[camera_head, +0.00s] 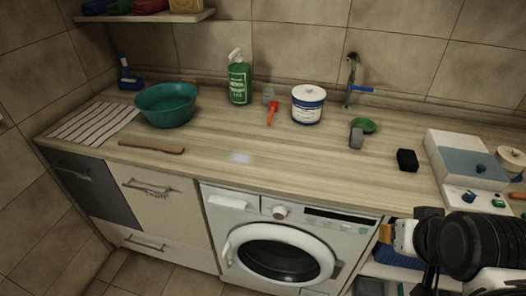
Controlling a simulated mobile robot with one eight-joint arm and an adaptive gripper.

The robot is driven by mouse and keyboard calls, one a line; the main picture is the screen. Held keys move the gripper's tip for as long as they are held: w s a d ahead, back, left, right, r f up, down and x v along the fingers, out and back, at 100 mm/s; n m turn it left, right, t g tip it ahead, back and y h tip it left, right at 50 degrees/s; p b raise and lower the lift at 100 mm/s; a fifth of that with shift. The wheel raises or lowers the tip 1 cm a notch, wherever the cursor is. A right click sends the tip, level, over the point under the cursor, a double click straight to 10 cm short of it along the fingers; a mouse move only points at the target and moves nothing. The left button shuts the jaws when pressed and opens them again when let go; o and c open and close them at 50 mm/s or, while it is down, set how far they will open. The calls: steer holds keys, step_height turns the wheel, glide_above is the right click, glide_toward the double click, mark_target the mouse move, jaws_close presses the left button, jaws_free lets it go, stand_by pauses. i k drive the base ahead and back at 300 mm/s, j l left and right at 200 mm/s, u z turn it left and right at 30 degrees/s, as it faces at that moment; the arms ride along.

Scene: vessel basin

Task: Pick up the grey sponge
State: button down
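A darker, nearly black block (407,160) lies farther right on the counter. My black and white arm (470,245) shows at the lower right, in front of the counter's edge and well apart from the grey block.
A tap (351,80) rises behind. A white and blue-grey box (465,160) is at right. The middle front is clear.

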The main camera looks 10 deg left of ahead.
mark_target(357, 135)
steer(key=i+j, duration=0.1)
steer(key=i, duration=0.35)
steer(key=i+j+z, duration=0.15)
steer(key=i, duration=0.3)
